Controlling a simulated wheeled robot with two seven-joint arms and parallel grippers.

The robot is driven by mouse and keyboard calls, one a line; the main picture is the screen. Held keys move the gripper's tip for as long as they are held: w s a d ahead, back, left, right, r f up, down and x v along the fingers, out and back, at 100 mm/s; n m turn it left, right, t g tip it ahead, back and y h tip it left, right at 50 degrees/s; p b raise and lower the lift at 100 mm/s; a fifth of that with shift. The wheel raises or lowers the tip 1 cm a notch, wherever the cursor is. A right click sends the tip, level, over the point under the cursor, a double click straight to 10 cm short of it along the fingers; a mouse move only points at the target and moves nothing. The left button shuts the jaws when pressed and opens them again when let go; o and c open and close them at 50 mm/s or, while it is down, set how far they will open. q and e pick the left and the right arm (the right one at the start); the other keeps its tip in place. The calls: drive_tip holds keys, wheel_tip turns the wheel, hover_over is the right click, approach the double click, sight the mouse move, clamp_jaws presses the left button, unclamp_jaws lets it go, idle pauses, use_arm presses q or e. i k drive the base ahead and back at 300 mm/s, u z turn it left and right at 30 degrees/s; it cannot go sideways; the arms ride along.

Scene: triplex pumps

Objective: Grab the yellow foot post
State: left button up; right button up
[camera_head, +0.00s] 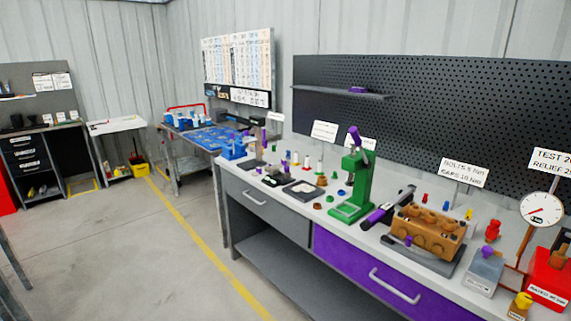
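No label marks a yellow foot post, and I cannot tell for sure which thing it is. A yellow knob-topped post (520,305) stands at the bottom right, near the front edge of the workbench (390,235). A small yellow piece (469,213) stands behind the brown block. Some small pale posts (295,159) stand further left on the bench, too small to make out well. Neither of my grippers is in view.
A green press (352,185), a brown block with several holes (428,230), a grey block (485,270), a red box (548,275) and a dial gauge (541,209) crowd the bench. A purple drawer (350,265) is below. The floor at left is open.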

sight(295, 163)
drive_tip(key=u, duration=0.5)
drive_tip(key=k, duration=0.6)
drive_tip(key=u, duration=0.65)
drive_tip(key=i, duration=1.45)
drive_tip(key=z, duration=0.35)
drive_tip(key=i, duration=1.05)
drive_tip(key=z, duration=1.6)
drive_tip(key=i, duration=0.8)
drive_tip(key=z, duration=0.8)
